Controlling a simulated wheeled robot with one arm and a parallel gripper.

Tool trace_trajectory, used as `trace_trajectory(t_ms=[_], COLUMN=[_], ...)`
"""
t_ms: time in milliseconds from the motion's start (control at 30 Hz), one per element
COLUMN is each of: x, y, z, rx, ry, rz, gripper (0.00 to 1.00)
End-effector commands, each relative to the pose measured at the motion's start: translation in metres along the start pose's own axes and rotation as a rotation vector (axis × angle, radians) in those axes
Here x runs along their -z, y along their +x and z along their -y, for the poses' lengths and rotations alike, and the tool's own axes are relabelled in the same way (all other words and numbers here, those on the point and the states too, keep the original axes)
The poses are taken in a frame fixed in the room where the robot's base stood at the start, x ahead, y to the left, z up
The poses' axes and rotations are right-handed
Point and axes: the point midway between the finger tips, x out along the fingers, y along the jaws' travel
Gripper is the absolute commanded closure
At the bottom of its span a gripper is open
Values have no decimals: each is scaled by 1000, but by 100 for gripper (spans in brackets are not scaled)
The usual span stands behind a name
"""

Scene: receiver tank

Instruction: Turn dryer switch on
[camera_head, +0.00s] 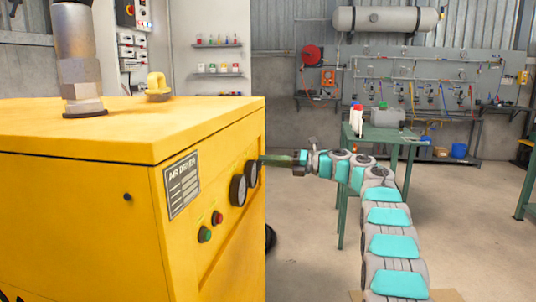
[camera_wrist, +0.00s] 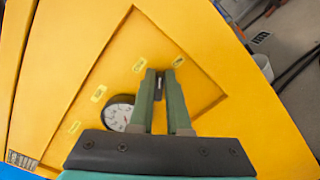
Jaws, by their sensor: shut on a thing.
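The yellow air dryer (camera_head: 150,130) fills the left of the head view, with two round gauges, a red button and a green button on its front. My gripper (camera_head: 270,160) reaches to the far end of this front; its tips are partly hidden there. In the wrist view my gripper (camera_wrist: 161,76) points at the recessed yellow panel (camera_wrist: 110,75). Its green fingers are closed on a small dark part, apparently the dryer switch (camera_wrist: 159,84), mostly hidden between the tips. I cannot tell which way the switch is turned.
A white-faced gauge (camera_wrist: 118,113) sits just left of the fingers, with several small yellow labels on the panel. A green table (camera_head: 385,134) with bottles stands behind my arm. A blue bucket (camera_head: 459,150) is farther back. The floor to the right is mostly clear.

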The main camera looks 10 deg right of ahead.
Motion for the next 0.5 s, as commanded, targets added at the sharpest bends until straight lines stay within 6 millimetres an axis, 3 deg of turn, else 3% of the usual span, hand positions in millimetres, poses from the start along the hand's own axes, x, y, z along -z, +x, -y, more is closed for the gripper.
trace_trajectory(t_ms=[500], x=[0], y=[-1], z=[7], rx=[1], ry=[450], rz=[4], gripper=[100])
